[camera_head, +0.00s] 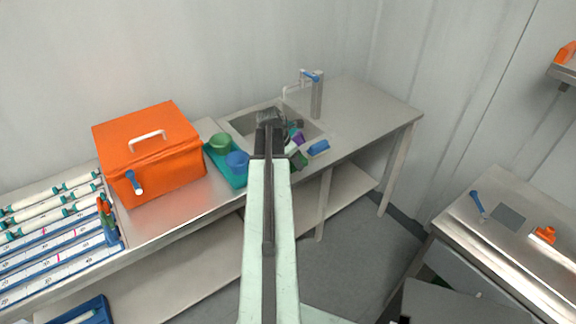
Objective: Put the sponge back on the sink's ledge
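The sink (239,124) is a grey basin set in the steel counter below a tap (316,95). My arm reaches up the middle of the view, and my dark gripper (269,117) is over the sink and hides part of it. Its fingers are too small and dark to tell if they are open or shut. A small blue block (318,147), which may be the sponge, lies at the sink's front right edge, to the right of my gripper. A purple item (298,137) and a dark green item (299,159) show beside my arm; I cannot tell what they are.
A teal tray (238,181) with a green bowl (220,142) and a blue bowl (237,162) stands left of my arm. An orange box (150,155) stands further left. The counter right of the sink (365,110) is clear.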

